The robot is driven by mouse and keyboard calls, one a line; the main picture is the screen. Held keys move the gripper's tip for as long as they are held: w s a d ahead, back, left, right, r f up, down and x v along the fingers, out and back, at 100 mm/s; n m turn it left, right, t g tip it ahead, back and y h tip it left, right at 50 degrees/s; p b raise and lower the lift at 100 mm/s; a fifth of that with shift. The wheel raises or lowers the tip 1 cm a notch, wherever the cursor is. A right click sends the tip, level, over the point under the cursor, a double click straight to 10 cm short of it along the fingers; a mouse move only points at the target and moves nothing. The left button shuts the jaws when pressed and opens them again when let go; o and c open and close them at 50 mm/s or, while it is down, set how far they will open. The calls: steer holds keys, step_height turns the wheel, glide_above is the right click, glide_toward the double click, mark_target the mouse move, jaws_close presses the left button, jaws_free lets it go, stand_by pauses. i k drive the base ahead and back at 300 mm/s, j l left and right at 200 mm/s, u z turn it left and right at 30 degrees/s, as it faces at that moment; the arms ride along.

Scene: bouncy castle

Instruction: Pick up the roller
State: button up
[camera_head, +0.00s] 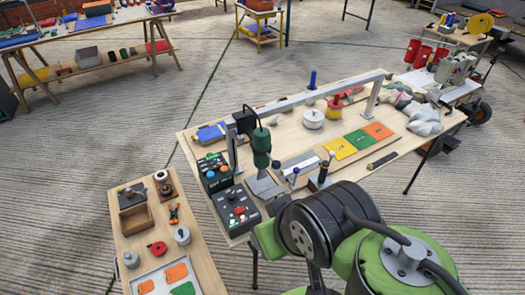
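I cannot single out the roller with certainty. A small tool with an upright dark handle (325,172) stands on the main workbench (375,153), just beyond my arm, and may be it. A slim piece with a purple knob (295,174) stands to its left. An upright blue handle (312,79) shows farther back, by a white spool (313,118). My green and dark grey arm fills the lower right and hides part of the bench's near edge. My gripper is not visible.
A welding head (262,145) hangs from a grey gantry (320,92) over the bench. Two control boxes (238,210) sit at its left end. Coloured sheets (358,139) lie mid-bench. A low side table (150,228) holds spools and pliers. Floor left is open.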

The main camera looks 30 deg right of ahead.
mark_target(320, 179)
steer(key=z, duration=1.3)
